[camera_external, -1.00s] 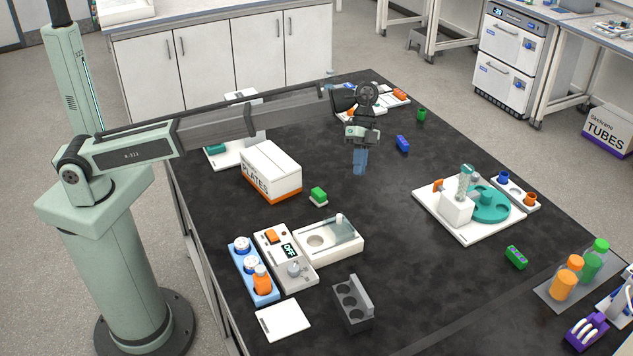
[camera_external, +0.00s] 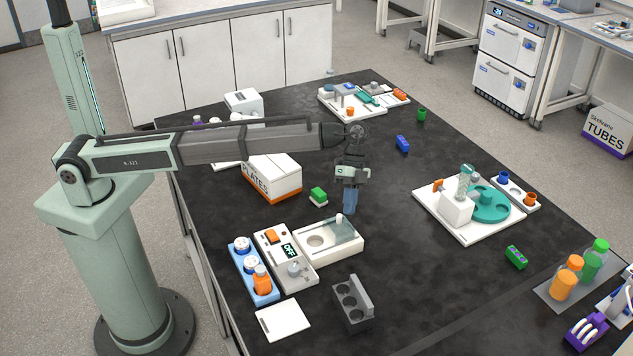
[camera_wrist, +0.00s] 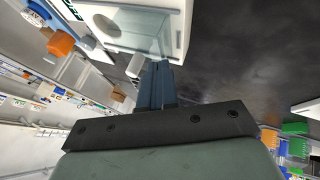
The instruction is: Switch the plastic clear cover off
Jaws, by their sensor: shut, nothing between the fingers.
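The clear plastic cover (camera_external: 344,231) lies over the right part of a white box-shaped device (camera_external: 330,249) near the front of the black table. A small white knob (camera_external: 339,218) stands at its back edge. A round recess shows at the left, outside the cover. My gripper (camera_external: 350,212) is shut and empty, pointing down just behind and to the right of the cover. In the wrist view the blue fingers (camera_wrist: 157,66) are together, and the cover (camera_wrist: 139,26) shows beyond them at the top. I cannot tell whether the fingertips touch anything.
A control box (camera_external: 284,257) reading OFF stands left of the device, beside a blue bottle rack (camera_external: 254,289). A grey holder (camera_external: 353,303) is in front.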

